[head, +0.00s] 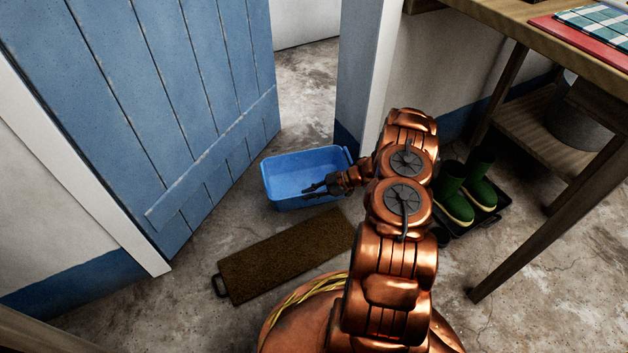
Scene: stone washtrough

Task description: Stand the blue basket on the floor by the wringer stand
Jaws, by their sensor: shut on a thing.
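The blue basket (292,164), a rectangular open tub that looks empty, is in the middle of the head view, in front of the open doorway. My gripper (312,190) reaches it from the right and is shut on the basket, at its near right side. The basket sits level, at or close to the floor; I cannot tell whether it touches. My arm covers the area just right of it. I cannot make out a wringer stand in this view.
A blue plank door (150,90) stands open at left. A brown mat (285,255) lies in front of the basket. Green boots (466,188) stand on a dark tray at right, beside a wooden table (545,28) with folded cloths (597,25). Bare floor shows through the doorway.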

